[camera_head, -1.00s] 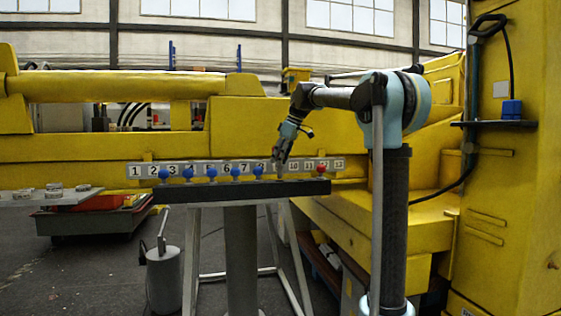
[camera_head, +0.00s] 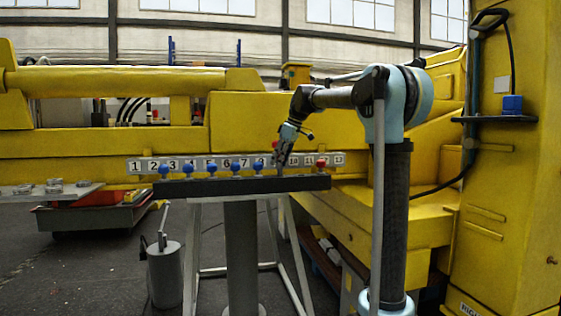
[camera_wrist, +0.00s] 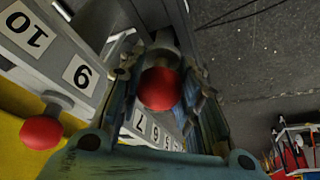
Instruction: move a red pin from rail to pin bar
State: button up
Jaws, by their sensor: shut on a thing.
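My gripper (camera_wrist: 163,95) is shut on a red pin (camera_wrist: 161,88), with its round red head between the two fingers in the wrist view. A grey part of the pin shows just above the head. In the head view, my gripper (camera_head: 281,166) is over the dark bar (camera_head: 200,187), near labels 9 and 10, and it hides the held pin there. A second red pin (camera_wrist: 42,131) stands beside the numbered strip (camera_wrist: 55,50) near label 9. Another red pin (camera_head: 321,162) stands near the bar's right end. I cannot tell whether the held pin touches the bar.
Several blue pins (camera_head: 187,168) stand along the left and middle of the dark bar. A yellow boom (camera_head: 180,145) lies behind it. A grey cylinder (camera_head: 164,275) stands on the floor at left. A tall yellow structure (camera_head: 510,180) rises at right.

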jog(key=shift+f, duration=0.25)
jog(key=shift+f, duration=0.35)
jog(key=shift+f, duration=0.35)
jog(key=shift+f, duration=0.35)
jog(key=shift+f, duration=0.1)
jog(key=o, duration=1.3)
